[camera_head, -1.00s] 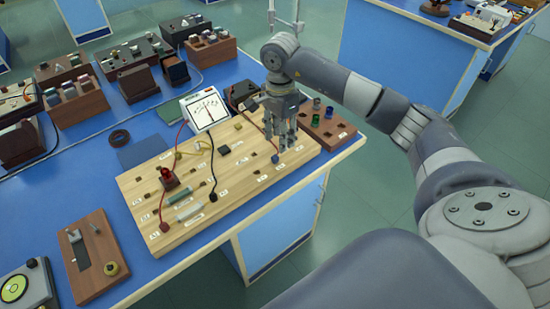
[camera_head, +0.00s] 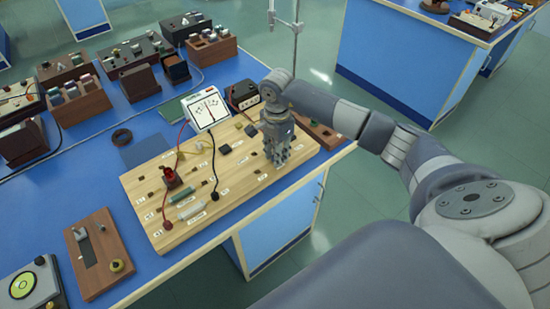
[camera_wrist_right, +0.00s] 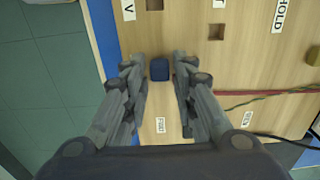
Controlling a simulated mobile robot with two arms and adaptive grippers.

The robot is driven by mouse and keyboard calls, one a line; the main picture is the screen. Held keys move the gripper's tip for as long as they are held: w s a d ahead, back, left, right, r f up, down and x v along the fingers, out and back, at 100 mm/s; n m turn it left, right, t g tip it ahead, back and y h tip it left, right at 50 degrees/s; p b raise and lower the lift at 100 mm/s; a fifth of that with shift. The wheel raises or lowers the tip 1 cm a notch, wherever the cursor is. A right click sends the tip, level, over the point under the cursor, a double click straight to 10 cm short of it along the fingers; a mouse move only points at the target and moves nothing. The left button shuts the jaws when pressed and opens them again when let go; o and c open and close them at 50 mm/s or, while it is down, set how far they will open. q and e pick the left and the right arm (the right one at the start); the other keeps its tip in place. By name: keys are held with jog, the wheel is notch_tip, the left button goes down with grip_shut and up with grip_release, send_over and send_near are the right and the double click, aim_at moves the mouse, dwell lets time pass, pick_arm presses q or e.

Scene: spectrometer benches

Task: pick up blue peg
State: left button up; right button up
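The blue peg (camera_wrist_right: 159,69) stands on the light wooden board (camera_head: 235,182) and shows between the fingers of my right gripper (camera_wrist_right: 157,64) in the right wrist view. The fingers are spread on either side of it, with a visible gap on both sides. In the head view the right gripper (camera_head: 278,160) points down at the right part of the board and hides the peg. My left gripper is not in view.
A white meter (camera_head: 206,108) and a dark box (camera_head: 242,95) stand behind the board. A brown block (camera_head: 322,133) is partly hidden behind my right arm. A red part (camera_head: 171,178) and cables occupy the board's left half. The bench's right edge is close.

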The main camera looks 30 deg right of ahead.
grip_shut()
jog(key=shift+r, duration=0.15)
